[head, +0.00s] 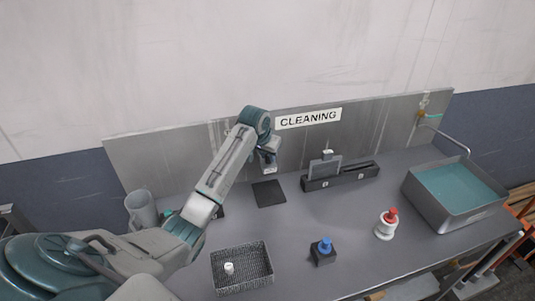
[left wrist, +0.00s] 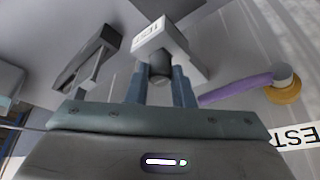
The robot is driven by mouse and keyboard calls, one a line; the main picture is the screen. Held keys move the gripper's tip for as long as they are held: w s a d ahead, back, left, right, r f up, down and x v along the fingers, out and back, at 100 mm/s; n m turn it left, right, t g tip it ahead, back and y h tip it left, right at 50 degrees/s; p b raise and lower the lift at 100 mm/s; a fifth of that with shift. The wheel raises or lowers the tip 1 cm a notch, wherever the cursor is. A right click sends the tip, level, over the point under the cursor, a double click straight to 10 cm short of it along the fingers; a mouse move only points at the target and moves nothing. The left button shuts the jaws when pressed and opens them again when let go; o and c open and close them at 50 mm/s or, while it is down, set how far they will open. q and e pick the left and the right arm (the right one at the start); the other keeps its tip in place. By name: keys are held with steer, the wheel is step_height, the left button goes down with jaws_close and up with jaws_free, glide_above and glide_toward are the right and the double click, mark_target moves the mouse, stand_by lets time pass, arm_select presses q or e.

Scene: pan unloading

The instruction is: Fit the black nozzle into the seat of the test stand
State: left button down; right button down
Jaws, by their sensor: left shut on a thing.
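My left gripper (head: 268,162) is shut at the back middle of the bench, above and behind a dark mat. In the left wrist view its two blue fingers (left wrist: 160,77) close on a dark, round piece that looks like the black nozzle (left wrist: 159,70). A pale block with a printed label (left wrist: 166,37) lies right at the nozzle's far end; whether they touch or are joined, I cannot tell. The test stand and its seat cannot be made out for certain. My right gripper is not in view.
The dark mat (head: 268,194) lies below the gripper. A long black holder (head: 340,179) stands to its right. A wire basket (head: 242,248), a blue-topped block (head: 322,254), a red-topped white piece (head: 386,228) and a water basin (head: 437,208) stand around. A grey jug (head: 140,209) is left.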

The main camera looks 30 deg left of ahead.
arm_select(q)
steer(key=shift+f, duration=0.1)
steer(key=c, duration=1.2)
jaws_free()
steer(key=shift+s+r+b, duration=0.2)
steer(key=shift+r+b, duration=0.2)
steer(key=shift+r, duration=0.15)
steer(key=b+v, duration=0.3)
steer(key=v, duration=0.6)
steer(key=shift+s+r, duration=0.15)
steer(key=shift+r, duration=0.15)
